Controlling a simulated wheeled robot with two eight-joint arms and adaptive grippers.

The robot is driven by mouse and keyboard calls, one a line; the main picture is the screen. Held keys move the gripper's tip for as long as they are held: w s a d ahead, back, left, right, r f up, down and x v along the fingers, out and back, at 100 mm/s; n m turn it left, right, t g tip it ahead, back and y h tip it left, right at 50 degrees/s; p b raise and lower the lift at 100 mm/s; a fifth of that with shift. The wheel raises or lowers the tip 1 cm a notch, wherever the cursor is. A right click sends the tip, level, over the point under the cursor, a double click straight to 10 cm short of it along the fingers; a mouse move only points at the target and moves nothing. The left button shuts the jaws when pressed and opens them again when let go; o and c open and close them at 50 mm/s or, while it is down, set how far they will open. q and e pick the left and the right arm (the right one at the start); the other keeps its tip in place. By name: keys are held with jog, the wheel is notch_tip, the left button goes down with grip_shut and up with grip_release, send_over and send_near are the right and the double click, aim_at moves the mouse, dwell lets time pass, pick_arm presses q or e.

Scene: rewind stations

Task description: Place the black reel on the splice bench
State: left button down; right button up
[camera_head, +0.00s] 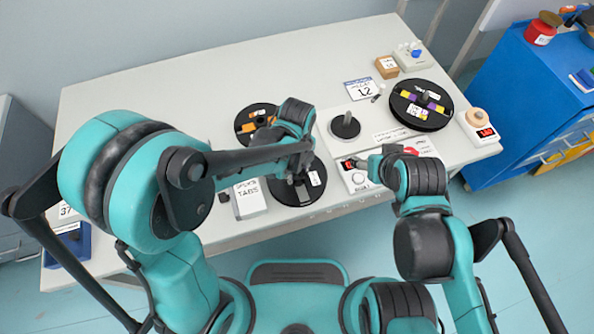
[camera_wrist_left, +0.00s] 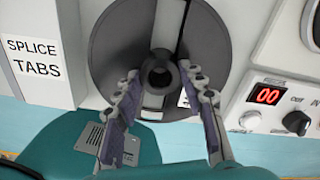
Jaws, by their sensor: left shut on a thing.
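The black reel (camera_head: 313,190) is at the front middle of the long white bench (camera_head: 180,95), under my left gripper (camera_head: 300,172). In the left wrist view, the reel (camera_wrist_left: 115,50) has a round hollow hub, and the two fingers of my left gripper (camera_wrist_left: 165,105) are on either side of it. The left gripper is shut on the reel. I cannot tell whether the reel touches the surface below. My right gripper (camera_head: 385,155) is near the control box with a red display; its fingers are largely hidden. No label in view clearly reads as a splice bench.
A splice tabs box (camera_head: 249,199) is left of the held reel; an orange-marked reel (camera_head: 245,117) is behind it. A control box (camera_head: 352,180) is to the right. A small black spindle disc (camera_head: 345,126) and a purple-and-yellow-marked reel (camera_head: 436,112) are farther right. The bench's back left is clear.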

pick_arm(q)
jog(key=shift+r, duration=0.1)
jog(key=shift+f, duration=0.2)
jog(key=c, duration=0.9)
grip_release()
jog(key=shift+r, duration=0.1)
jog(key=shift+r, duration=0.2)
notch_tip(320, 180, up, 12)
jog(key=p, duration=0.5)
jog(key=s+a+r+n+t, duration=0.2)
jog(key=a+n, duration=0.7)
jog(key=n, duration=0.5)
jog(key=s+a+r+n+t, duration=0.3)
jog(key=a+n, duration=0.5)
jog(key=n, duration=0.5)
jog(key=shift+s+a+r+n+t, duration=0.15)
jog(key=shift+a+r+n+t, duration=0.25)
jog(key=shift+r+t, duration=0.6)
